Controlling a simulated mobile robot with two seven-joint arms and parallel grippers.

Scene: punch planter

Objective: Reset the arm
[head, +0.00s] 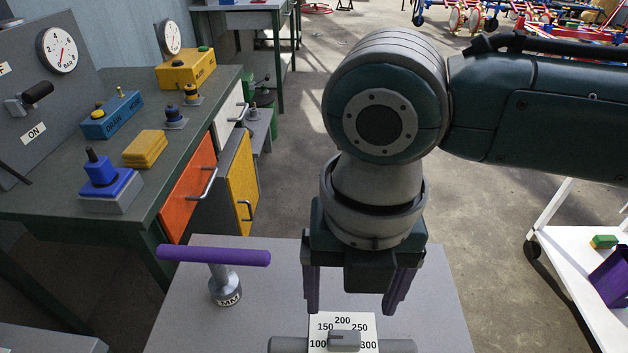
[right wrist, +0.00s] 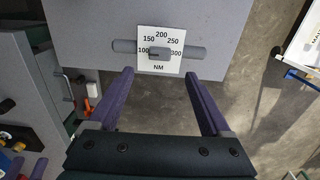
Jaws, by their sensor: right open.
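My right gripper (head: 358,290) hangs from my right arm above the front of a grey-topped table. Its two purple fingers are spread apart with nothing between them. In the right wrist view the open fingers (right wrist: 158,100) point toward a white dial card (right wrist: 162,42) marked 100 to 300 NM, with a grey knob and bar on it. The same dial card (head: 342,325) shows below the gripper in the head view, apart from the fingers. My left gripper is in neither view.
A purple T-handled tool (head: 213,257) stands on the grey table (head: 190,310), left of the gripper. A green workbench (head: 215,95) with switch boxes and an orange drawer (head: 188,188) is at left. A white cart (head: 575,270) stands at right. Open floor lies between.

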